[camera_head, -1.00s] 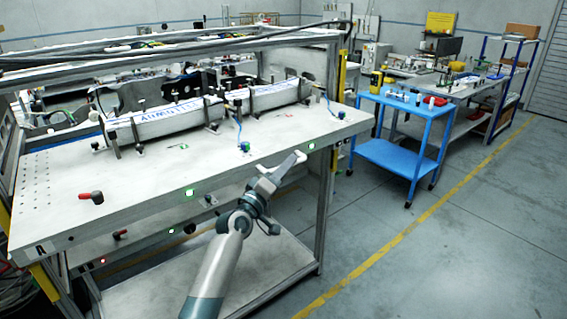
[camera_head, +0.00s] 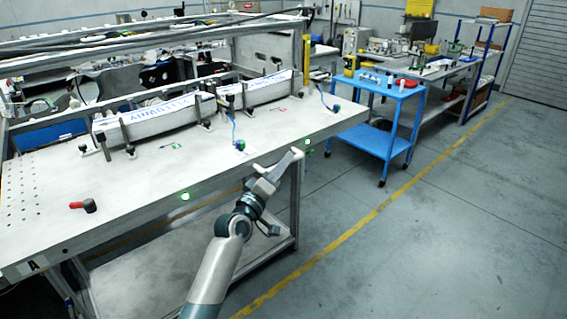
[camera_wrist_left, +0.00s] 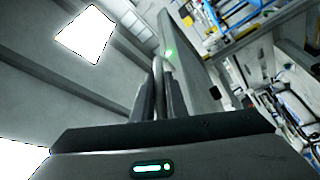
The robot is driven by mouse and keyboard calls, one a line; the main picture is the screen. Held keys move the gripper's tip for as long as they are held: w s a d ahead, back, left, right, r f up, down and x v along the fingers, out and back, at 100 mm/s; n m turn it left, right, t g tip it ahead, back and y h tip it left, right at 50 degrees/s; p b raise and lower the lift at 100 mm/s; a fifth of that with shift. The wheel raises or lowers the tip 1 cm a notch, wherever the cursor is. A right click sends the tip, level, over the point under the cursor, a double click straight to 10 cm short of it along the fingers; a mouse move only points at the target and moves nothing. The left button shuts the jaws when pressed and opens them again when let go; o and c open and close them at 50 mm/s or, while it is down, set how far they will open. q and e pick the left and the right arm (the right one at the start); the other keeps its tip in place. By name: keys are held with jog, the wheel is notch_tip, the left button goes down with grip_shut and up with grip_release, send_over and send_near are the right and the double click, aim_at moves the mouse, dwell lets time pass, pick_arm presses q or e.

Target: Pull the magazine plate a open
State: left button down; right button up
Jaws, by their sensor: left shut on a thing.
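Magazine plate a (camera_head: 140,207) is the large light-grey top plate with an "A" label (camera_head: 33,265) at its front left corner. It stands out from the rack frame toward me and covers the levels below. My left gripper (camera_head: 294,156) is at the plate's front edge, right of the middle. In the left wrist view its two dark fingers (camera_wrist_left: 158,97) are shut on a curved grey handle (camera_wrist_left: 161,68). The fingers and the edge mostly hide this handle in the head view. My right gripper is not in view.
A blue trolley (camera_head: 388,143) stands right of the rack, near the plate's right corner. Open floor (camera_head: 430,250) lies at the right, with a yellow line.

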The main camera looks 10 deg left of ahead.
pick_arm(q)
jog(key=shift+a+f, duration=0.1)
jog(key=c, duration=1.8)
grip_release()
jog(key=shift+w, duration=0.1)
jog(key=shift+o, duration=0.2)
jog(key=b+v, duration=0.5)
jog(key=v, duration=1.2)
jog(key=shift+a, duration=0.2)
jog(key=shift+f, duration=0.15)
